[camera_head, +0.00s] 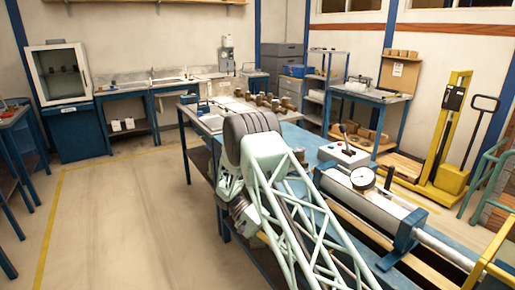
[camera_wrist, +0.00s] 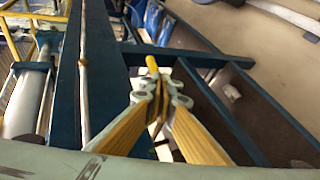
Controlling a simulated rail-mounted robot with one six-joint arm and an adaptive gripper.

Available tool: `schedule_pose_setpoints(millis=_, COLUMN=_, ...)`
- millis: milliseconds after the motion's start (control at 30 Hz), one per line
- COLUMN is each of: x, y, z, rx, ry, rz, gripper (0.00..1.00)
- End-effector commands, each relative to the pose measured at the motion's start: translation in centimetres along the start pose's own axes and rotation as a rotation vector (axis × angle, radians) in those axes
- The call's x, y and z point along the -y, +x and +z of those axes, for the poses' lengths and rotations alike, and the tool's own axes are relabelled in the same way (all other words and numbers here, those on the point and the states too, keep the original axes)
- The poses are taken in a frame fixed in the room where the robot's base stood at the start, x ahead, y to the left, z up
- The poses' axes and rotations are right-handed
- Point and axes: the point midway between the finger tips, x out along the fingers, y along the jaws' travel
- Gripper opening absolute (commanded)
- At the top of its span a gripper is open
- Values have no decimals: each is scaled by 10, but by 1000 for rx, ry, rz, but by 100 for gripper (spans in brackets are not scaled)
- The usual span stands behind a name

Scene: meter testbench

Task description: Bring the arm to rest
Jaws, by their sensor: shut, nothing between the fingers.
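My gripper (camera_wrist: 158,98) shows in the middle of the wrist view, with its fingers together and nothing held between them. It hangs over the blue frame and the open shelf space of the workbench. In the head view, my pale green lattice arm runs from the bottom edge up to a dark grey rounded joint beside the workbench (camera_head: 290,132), then folds down. The gripper cannot be made out clearly there, as the arm covers that part.
A silver cylinder with a dial gauge (camera_head: 363,178) lies along the bench on the right. A grey box with a lever (camera_head: 343,155) stands behind it. Several small metal parts (camera_head: 262,100) sit at the bench's far end. A yellow lifter (camera_head: 447,140) stands right. The left floor (camera_head: 125,215) is clear.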

Motion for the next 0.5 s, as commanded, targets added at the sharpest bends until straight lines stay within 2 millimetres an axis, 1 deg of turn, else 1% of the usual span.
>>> schedule_pose_setpoints(millis=33, x=-9, y=-4, z=-1, rx=4, ry=-4, rz=-13, gripper=0)
schedule_pose_setpoints(millis=500, x=-82, y=-27, z=-3, rx=33, ry=-71, rz=-133, gripper=0)
